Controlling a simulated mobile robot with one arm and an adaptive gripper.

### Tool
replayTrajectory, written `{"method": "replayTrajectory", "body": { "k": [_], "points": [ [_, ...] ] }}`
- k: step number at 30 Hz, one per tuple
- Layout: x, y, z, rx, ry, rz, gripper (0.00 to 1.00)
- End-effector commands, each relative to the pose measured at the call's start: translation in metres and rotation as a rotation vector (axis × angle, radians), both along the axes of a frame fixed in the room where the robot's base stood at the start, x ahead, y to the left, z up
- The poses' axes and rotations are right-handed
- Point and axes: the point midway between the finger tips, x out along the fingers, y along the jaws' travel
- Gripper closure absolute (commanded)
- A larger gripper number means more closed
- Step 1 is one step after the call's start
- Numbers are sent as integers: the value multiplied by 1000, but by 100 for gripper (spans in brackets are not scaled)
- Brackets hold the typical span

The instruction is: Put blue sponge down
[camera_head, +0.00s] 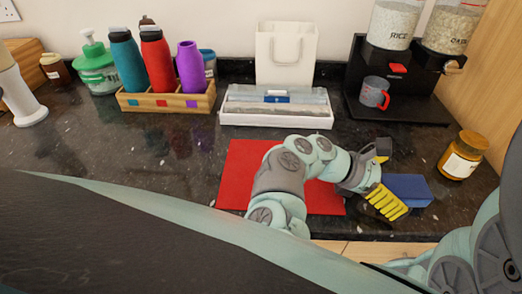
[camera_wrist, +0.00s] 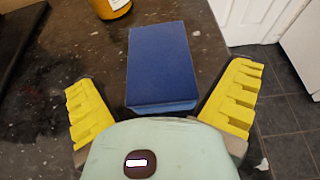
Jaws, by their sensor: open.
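The blue sponge (camera_head: 408,189) is a blue block on the dark granite counter, to the right of the red mat. In the wrist view the sponge (camera_wrist: 160,65) lies between and slightly beyond the yellow fingers, with a gap on both sides. My gripper (camera_head: 384,180) is open beside the sponge, at its left in the head view. It also shows in the wrist view (camera_wrist: 160,108), with its fingers spread wide and nothing held. My gripper hides part of the sponge's left end in the head view.
A red mat (camera_head: 235,180) lies partly under my arm. A jar (camera_head: 462,155) stands right of the sponge. A dispenser (camera_head: 400,100) with a cup, a white tray (camera_head: 277,119) and a wooden bottle holder (camera_head: 168,102) stand behind. The counter's front edge is close to the sponge.

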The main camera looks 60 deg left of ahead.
Motion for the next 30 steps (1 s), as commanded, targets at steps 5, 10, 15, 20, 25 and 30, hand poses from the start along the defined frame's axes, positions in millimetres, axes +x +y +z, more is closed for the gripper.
{"method": "replayTrajectory", "body": {
  "k": [5, 10, 15, 20, 25, 30],
  "points": [
    [-17, 15, 7, 2, 2, 6, 0],
    [-44, 38, 22, 4, -1, 11, 0],
    [-70, 57, 35, 2, -2, 10, 0],
    [-83, 66, 43, 1, 0, 5, 0],
    [-88, 70, 47, -1, -2, 6, 0],
    [-88, 70, 48, -1, -1, 5, 0]
  ]
}}
